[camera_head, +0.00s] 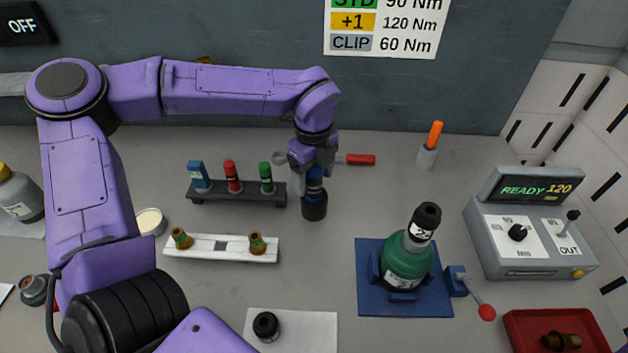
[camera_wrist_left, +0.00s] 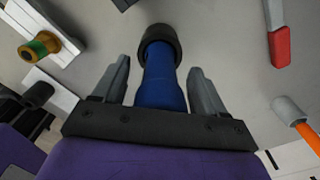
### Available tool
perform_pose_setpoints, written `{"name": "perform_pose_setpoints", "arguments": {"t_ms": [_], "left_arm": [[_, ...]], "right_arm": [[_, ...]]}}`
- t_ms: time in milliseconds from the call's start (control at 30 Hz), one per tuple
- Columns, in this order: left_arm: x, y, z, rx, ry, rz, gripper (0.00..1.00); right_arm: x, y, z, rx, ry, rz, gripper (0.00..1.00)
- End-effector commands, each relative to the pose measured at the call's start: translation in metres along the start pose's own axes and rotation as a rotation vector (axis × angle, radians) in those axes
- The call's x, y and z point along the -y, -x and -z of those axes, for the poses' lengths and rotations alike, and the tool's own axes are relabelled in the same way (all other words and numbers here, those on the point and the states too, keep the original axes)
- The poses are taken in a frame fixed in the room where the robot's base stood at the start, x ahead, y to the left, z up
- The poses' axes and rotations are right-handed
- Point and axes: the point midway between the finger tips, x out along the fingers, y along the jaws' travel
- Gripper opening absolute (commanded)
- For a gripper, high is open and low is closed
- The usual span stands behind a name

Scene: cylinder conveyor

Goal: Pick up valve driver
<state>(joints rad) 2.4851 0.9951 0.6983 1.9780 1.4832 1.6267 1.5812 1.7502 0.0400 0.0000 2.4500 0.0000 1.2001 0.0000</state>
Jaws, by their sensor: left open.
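The valve driver seems to be the tool with a blue grip and a wide black end (camera_head: 314,209); it stands about upright on the grey bench, right of the dark rack. In the left wrist view its blue body (camera_wrist_left: 163,85) lies between the two fingers. My left gripper (camera_head: 315,170) is over its upper part, and the wrist view shows the open fingers (camera_wrist_left: 159,70) on either side with gaps. The top of the tool is hidden by my gripper. My right gripper is in neither view.
A dark rack (camera_head: 237,199) with blue, red and green pieces stands to the left. A white tray (camera_head: 205,246) with brass fittings lies in front. A red-handled tool (camera_head: 361,160) lies close behind. A green bottle (camera_head: 406,260) sits on a blue base (camera_head: 370,300) to the right.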

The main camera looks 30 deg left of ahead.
Motion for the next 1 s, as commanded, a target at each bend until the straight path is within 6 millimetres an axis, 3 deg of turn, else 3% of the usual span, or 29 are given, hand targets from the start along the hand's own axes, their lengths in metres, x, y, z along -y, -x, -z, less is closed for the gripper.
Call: {"name": "perform_pose_setpoints", "arguments": {"t_ms": [133, 300, 333, 367, 733, 1000], "left_arm": [[0.0, 0.0, 0.0, 0.0, 0.0, 0.0, 0.69], [0.0, 0.0, 0.0, 0.0, 0.0, 0.0, 0.13], [0.0, 0.0, 0.0, 0.0, 0.0, 0.0, 0.04], [0.0, 0.0, 0.0, 0.0, 0.0, 0.0, 0.0], [0.001, 0.01, 0.0, 0.001, 0.0, 0.004, 0.0], [0.002, 0.068, 0.0, 0.002, 0.001, 0.008, 0.0]], "right_arm": [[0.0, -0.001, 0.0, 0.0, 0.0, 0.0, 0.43], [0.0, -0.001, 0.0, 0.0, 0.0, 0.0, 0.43], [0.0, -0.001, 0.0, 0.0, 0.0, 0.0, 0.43], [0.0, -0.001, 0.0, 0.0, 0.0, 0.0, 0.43], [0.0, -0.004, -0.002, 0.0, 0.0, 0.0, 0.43], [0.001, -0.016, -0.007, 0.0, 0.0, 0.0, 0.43]]}}
